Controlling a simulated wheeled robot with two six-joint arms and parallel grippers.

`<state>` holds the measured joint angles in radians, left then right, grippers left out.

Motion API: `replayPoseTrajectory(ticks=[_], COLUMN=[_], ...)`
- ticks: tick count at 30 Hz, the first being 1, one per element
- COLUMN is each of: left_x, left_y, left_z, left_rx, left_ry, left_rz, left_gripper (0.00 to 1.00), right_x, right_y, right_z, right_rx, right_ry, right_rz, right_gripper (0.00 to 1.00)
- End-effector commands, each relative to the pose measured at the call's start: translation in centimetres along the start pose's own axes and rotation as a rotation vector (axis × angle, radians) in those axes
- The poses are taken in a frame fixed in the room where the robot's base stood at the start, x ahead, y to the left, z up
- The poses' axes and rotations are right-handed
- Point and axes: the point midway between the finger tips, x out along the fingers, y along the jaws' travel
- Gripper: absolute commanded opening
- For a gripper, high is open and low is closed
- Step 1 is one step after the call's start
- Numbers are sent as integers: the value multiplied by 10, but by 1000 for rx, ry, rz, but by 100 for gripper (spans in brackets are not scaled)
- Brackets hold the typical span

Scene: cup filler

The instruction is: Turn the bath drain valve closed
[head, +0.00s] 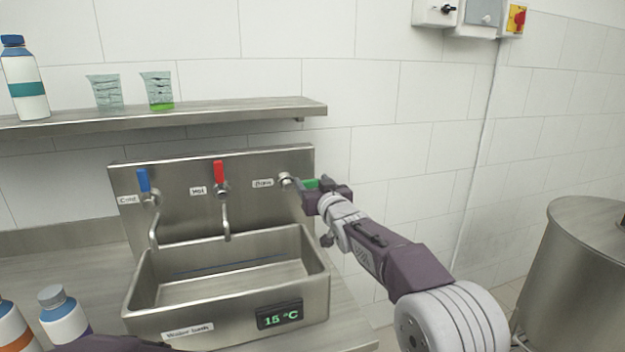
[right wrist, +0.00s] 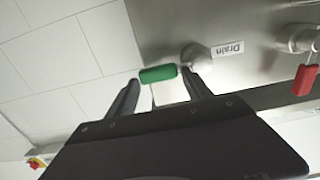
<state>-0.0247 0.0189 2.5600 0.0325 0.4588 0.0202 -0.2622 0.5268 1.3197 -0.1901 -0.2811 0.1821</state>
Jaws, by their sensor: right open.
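The drain valve (head: 286,180) is on the right of the steel back panel, beside its "Drain" label (head: 262,183). Its green handle (head: 312,184) sticks out to the right, partly hidden by my right gripper (head: 322,193). In the right wrist view the green handle (right wrist: 158,74) lies across the gap between the open fingers of my right gripper (right wrist: 161,79), near their tips. The valve body (right wrist: 197,56) is just beyond the right finger. I cannot tell whether a finger touches the handle. My left gripper is not in view.
A blue cold tap (head: 143,180) and a red hot tap (head: 219,172) stand left of the drain valve. The steel water bath (head: 228,312) below shows 15 °C. A shelf (head: 230,107) with two beakers and a bottle is above. A steel drum (head: 580,265) stands at right.

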Motion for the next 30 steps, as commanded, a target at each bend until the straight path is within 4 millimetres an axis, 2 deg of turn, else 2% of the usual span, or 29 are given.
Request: replayPoseTrajectory(ticks=[9,10,16,25,30], left_x=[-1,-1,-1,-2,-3], left_y=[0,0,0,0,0], left_z=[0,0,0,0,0], left_rx=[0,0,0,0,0], left_ry=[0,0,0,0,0], left_rz=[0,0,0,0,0], left_gripper=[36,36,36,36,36], right_x=[6,6,6,6,6], right_y=[0,0,0,1,2], right_z=[1,1,1,-1,-5], right_rx=[1,1,1,-17,-85], right_ry=[-1,0,-1,-1,0], right_rz=[0,0,0,1,1], right_gripper=[60,57,1,0,0])
